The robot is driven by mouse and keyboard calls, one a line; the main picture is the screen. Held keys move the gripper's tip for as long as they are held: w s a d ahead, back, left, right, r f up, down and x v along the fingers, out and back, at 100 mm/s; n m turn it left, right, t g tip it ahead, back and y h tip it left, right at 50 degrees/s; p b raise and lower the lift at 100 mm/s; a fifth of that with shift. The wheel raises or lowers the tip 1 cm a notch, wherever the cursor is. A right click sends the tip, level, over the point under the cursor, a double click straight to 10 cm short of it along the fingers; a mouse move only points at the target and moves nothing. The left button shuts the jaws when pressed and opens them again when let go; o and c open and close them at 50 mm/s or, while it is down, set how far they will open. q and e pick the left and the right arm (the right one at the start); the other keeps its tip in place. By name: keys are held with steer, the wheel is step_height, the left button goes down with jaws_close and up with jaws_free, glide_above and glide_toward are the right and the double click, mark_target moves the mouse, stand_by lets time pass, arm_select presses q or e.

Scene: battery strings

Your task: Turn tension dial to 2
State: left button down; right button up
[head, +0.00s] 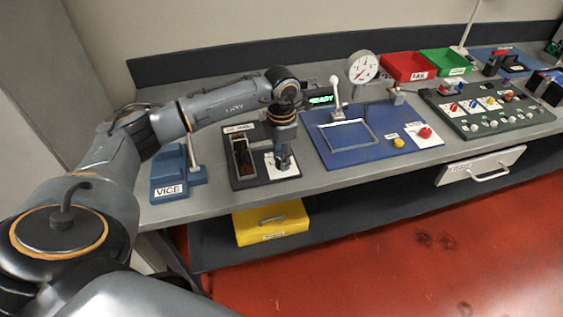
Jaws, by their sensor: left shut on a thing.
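My left gripper (283,163) points straight down at the white plate (292,172) on the right part of a small dark panel (248,183). It is shut on the tension dial on that plate; the fingers hide the dial almost wholly, so its pointer and setting cannot be read. A long dark tray or slot (242,158) lies on the same panel, left of the gripper. My right gripper is out of view.
A blue vice (172,178) stands left of the panel. Right of it is a blue board (345,155) with a lever, a round gauge (362,68) and a READY display (321,99) behind. Red (408,66) and green (447,61) bins stand at the back. A yellow box (270,222) sits below.

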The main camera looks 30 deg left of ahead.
arm_select(q)
steer(key=m+b, duration=0.2)
steer(key=m, duration=0.1)
steer(key=shift+m+b, duration=0.45)
steer(key=shift+m, duration=0.45)
steer(key=c, duration=1)
jaws_free()
step_height(320, 180, up, 12)
